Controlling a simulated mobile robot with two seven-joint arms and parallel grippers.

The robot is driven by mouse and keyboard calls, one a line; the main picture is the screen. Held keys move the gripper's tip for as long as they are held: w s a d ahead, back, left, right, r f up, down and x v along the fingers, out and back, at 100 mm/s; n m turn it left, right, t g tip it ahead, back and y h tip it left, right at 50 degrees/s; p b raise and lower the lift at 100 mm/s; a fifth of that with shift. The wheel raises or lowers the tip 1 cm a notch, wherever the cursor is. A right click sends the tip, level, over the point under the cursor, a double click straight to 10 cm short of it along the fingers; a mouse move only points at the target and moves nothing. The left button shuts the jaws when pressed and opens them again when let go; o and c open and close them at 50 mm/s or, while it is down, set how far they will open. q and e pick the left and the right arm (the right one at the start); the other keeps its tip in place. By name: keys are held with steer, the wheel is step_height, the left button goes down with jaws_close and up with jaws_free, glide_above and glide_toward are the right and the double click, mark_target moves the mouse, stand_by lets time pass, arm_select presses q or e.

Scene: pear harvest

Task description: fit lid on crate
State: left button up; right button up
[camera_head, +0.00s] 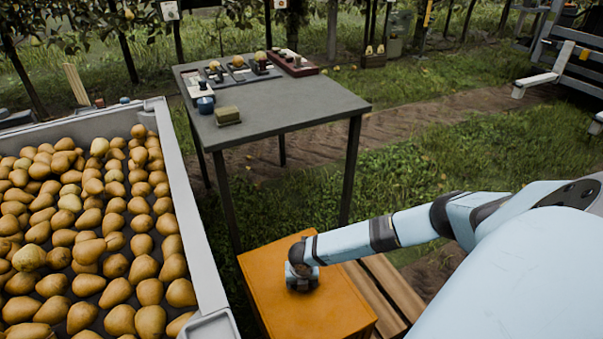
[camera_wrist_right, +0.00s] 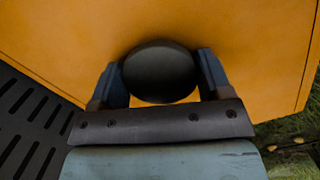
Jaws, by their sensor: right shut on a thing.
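The orange lid (camera_head: 325,305) is a flat, square-cornered panel at the bottom centre of the head view. It also fills most of the right wrist view (camera_wrist_right: 60,35). My right gripper (camera_head: 302,283) is over the middle of the lid. In the right wrist view its two fingers (camera_wrist_right: 159,62) are closed on either side of a round dark knob (camera_wrist_right: 160,78) on the lid. A dark slotted surface (camera_wrist_right: 25,115) shows past the lid's edge there; I cannot tell if it is the crate. Whether the lid is seated on a crate is hidden. My left gripper is not in view.
A large grey bin (camera_head: 190,205) full of pears (camera_head: 85,220) stands at the left. A grey table (camera_head: 285,98) with trays and small items is behind the lid. Wooden slats (camera_head: 385,290) lie right of the lid. Grass is open beyond.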

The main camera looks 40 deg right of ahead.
steer(key=shift+f+b, duration=0.4)
steer(key=shift+f, duration=0.2)
steer(key=o, duration=0.8)
